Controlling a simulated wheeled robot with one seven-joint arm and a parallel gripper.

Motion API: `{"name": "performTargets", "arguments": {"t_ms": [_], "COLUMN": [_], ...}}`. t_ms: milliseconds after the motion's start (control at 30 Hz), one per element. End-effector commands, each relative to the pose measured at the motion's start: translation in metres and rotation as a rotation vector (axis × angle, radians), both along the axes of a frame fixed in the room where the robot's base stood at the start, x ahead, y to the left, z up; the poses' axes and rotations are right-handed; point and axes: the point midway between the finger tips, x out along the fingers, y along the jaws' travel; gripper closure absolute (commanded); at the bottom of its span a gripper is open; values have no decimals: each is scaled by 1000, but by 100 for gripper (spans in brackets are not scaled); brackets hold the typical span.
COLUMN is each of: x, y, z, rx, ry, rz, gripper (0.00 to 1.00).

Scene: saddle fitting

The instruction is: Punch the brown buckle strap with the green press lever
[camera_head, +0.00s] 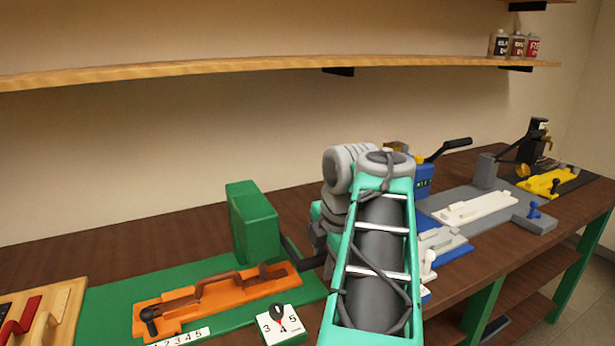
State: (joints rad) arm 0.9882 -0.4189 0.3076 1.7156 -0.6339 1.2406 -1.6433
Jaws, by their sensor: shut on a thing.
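The green press (253,222) stands at the back of a green base plate. Its dark lever (291,252) slants down from the press's right side toward my gripper. An orange fixture (180,312) lies in front of the press, with the brown strap (222,282) in it. The strap bows up in the middle and reaches under the press side. My gripper (325,258) is at the lever's outer end and shut on it. My forearm and wrist largely cover the gripper, so the fingertips are mostly hidden.
A white dial block (281,325) and a number strip (180,338) sit in front of the fixture. A wooden rack (40,315) is at left. Blue (450,250), grey (540,222) and yellow (550,182) stations are at right. A shelf (200,70) runs above.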

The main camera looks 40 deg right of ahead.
Motion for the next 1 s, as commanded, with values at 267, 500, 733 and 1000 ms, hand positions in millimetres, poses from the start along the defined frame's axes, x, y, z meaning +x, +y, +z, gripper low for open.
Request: {"name": "performTargets", "arguments": {"t_ms": [267, 500, 733, 1000], "x": [-3, -2, -1, -1], "y": [1, 1, 0, 0], "z": [-7, 8, 29, 29], "rx": [14, 13, 7, 4], "ry": [16, 14, 9, 9], "rz": [-1, -3, -2, -2], "gripper": [96, 96, 96, 96]}}
